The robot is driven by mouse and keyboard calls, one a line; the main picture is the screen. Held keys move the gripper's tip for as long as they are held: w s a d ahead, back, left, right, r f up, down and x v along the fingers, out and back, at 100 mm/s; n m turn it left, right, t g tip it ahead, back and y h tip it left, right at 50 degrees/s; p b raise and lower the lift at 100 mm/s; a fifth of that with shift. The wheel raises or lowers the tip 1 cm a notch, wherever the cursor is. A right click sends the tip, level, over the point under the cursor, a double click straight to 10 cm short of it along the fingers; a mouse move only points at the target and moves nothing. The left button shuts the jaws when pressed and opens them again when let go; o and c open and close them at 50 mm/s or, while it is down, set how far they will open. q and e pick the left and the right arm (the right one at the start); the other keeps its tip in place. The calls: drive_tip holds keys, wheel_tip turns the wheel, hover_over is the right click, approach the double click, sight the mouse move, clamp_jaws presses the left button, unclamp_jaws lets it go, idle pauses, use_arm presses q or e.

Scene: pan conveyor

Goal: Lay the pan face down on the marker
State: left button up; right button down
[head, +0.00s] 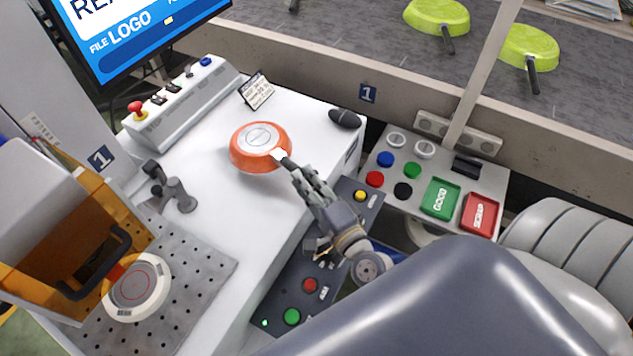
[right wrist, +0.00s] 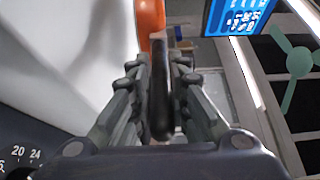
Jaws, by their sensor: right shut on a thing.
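The orange pan (head: 260,150) is bottom up over the white table in the head view, with its pale round base plate on top. I cannot tell whether it touches the table. My right gripper (head: 290,170) is shut on its dark handle. In the right wrist view the handle (right wrist: 159,95) stands between the two fingers, and a strip of the orange pan (right wrist: 151,18) shows beyond. A round white disc with a red ring (head: 136,287), which looks like the marker, sits on a perforated plate at the lower left, apart from the pan. My left gripper is not in view.
An orange-sided machine (head: 95,235) stands beside the disc. A small grey jointed device (head: 178,195), a control box (head: 180,103), a card (head: 256,91) and a dark mouse (head: 345,119) are on the table. Button panels lie at right. Green pans (head: 437,15) lie on the conveyor.

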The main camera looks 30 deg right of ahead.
drive_tip(key=shift+w+a+r, duration=0.1)
drive_tip(key=shift+w, duration=0.35)
drive_tip(key=shift+w+a+r, duration=0.1)
drive_tip(key=shift+w, duration=0.35)
wheel_tip(320, 180, down, 4)
drive_tip(key=b, duration=0.3)
drive_tip(key=shift+s+f, duration=0.1)
drive_tip(key=shift+f, duration=0.15)
